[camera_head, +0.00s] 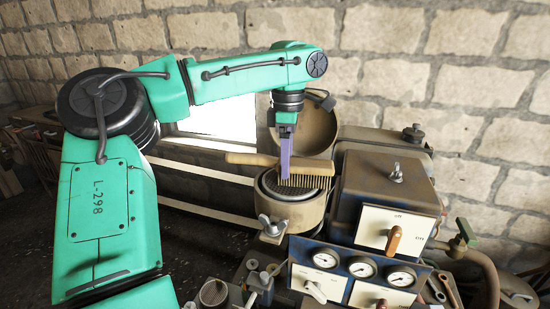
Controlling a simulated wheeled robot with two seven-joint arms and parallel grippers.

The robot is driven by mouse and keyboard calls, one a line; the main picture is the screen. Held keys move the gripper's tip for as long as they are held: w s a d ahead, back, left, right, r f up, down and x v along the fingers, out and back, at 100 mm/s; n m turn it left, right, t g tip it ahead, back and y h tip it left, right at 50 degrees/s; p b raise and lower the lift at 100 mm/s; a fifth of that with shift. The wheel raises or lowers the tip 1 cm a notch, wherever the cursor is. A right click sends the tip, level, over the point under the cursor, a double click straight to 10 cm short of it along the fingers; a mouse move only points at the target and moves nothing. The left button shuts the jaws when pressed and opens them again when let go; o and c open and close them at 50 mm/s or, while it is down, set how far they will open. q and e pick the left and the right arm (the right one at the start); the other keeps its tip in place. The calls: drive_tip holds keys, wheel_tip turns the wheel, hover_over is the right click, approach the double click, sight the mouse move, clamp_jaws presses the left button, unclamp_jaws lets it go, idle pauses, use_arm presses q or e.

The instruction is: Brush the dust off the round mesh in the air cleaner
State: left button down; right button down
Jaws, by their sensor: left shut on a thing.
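My left gripper (285,163), purple, comes down from the green arm and is shut on a brush (250,159). The brush has a pale wooden handle pointing left and dark bristles (306,181) facing down on the right. The bristles are over the round mesh (275,187) and look to be at or just above it; I cannot tell if they touch. The mesh sits in the top of the tan round air cleaner (291,212), and the brush hides part of it. The round lid (309,129) stands open behind. My right gripper is not in view.
Right of the air cleaner stands a dark metal box (384,190) with a wing nut on top and a switch plate (393,229) in front. A blue gauge panel (357,275) is at the front. A wing nut (271,226) sticks out at the air cleaner's front left.

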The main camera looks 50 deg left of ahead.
sight(272, 157)
use_arm(q)
drive_tip(key=shift+s+a, duration=0.25)
drive_tip(key=shift+a, duration=0.3)
drive_tip(key=shift+s+a, duration=0.3)
drive_tip(key=shift+a, duration=0.2)
drive_tip(key=shift+s+a, duration=0.3)
drive_tip(key=shift+a, duration=0.2)
wheel_tip(272, 157, up, 7)
drive_tip(key=shift+w+d+r, duration=0.1)
drive_tip(key=shift+d+r, duration=0.05)
drive_tip(key=shift+r, duration=0.1)
drive_tip(key=shift+a, duration=0.25)
drive_tip(key=shift+d, duration=0.15)
